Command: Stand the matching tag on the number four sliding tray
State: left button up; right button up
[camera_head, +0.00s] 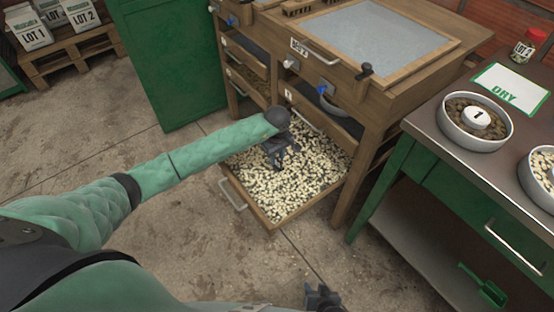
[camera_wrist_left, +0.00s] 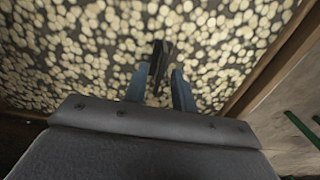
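A wooden sliding tray (camera_head: 236,193) full of pale beans is pulled out low under the wooden machine; its number cannot be read. My left gripper (camera_head: 283,163) is over it, pointing down at the beans. In the left wrist view the left fingers (camera_wrist_left: 160,88) are apart; a dark narrow shape (camera_wrist_left: 158,62) shows between them, and I cannot tell whether it is a shadow or an object. A round white tag marked 1 (camera_head: 479,117) sits in a bowl of brown beans. My right gripper (camera_head: 322,298) is at the bottom edge, its fingers unclear.
The metal table (camera_head: 432,120) at right holds the bowl (camera_head: 449,127), another bowl (camera_head: 531,180) cut by the edge, a DRY sign (camera_head: 510,92) and a jar (camera_head: 528,45). A green panel (camera_head: 168,60) stands left of the machine.

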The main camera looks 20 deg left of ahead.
aim_at(277, 159)
pick_arm(q)
notch_tip(277, 159, up, 10)
dwell(0.4)
dwell(0.3)
